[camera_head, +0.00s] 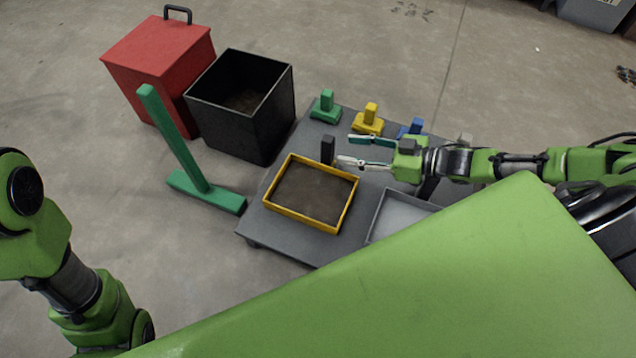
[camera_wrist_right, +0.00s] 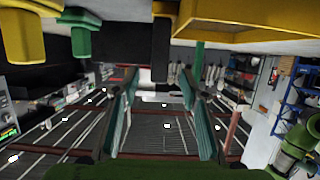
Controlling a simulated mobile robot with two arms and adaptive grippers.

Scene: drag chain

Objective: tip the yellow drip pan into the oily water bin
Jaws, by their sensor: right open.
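The yellow drip pan (camera_head: 350,208) lies flat on the grey cart with a dark, brownish inside. A black upright handle (camera_head: 328,150) stands at its far rim. In the right wrist view the yellow pan (camera_wrist_right: 250,22) is at the upper right and the black handle (camera_wrist_right: 161,45) shows between the fingertips. My right gripper (camera_head: 344,150) is open and empty, its tips just right of the handle. A black open bin (camera_head: 235,115) with a dark inside stands on the floor beyond the cart; no label shows. My left arm is at the left edge, its gripper out of frame.
A red lidded bin (camera_head: 160,65) stands behind the black bin. A green post (camera_head: 172,135) on a flat foot stands left of the cart (camera_head: 258,222). Green (camera_head: 326,108), yellow (camera_head: 369,120) and blue (camera_head: 415,127) blocks line the cart's far side. A grey tray (camera_head: 398,218) is right of the pan.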

